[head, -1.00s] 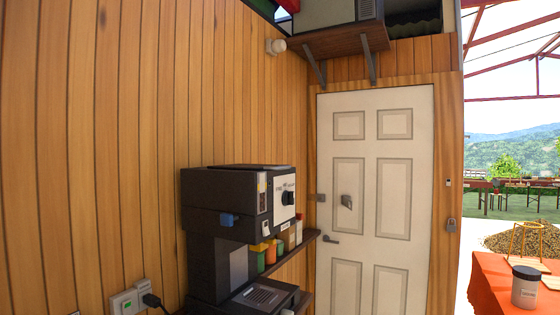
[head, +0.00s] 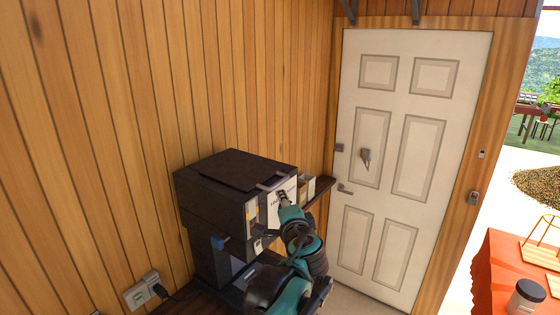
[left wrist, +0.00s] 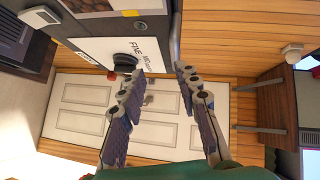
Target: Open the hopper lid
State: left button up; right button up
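The dark machine (head: 205,213) stands against the wood wall. Its flat black hopper lid (head: 232,168) lies shut on top. The white front panel (head: 272,208) carries the black knob, which shows in the left wrist view (left wrist: 123,62) beside printed lettering. My left gripper (head: 276,190) is at the panel's upper front edge, by the lid's front right corner. In the left wrist view its fingers (left wrist: 156,80) are spread with nothing between them. Whether a finger touches the machine cannot be told. My right gripper is not in view.
A dark shelf (head: 322,190) with small containers is behind the machine, near the white door (head: 400,150). A plug and socket (head: 145,290) are on the wall at lower left. An orange-covered table (head: 495,285) with a lidded jar (head: 525,297) stands at the right.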

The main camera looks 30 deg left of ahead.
aim_at(280, 184)
pick_arm(q)
jog(key=w+a, duration=0.1)
jog(key=w, duration=0.1)
jog(key=w+a+p, duration=0.1)
jog(key=w+a, duration=0.1)
jog(key=w+a+r, duration=0.1)
jog(key=w+a, duration=0.1)
jog(key=w, duration=0.1)
jog(key=shift+w+p, duration=0.1)
jog(key=shift+p, duration=0.3)
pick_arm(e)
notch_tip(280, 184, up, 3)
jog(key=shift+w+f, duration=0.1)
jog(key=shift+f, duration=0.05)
pick_arm(q)
grip_shut()
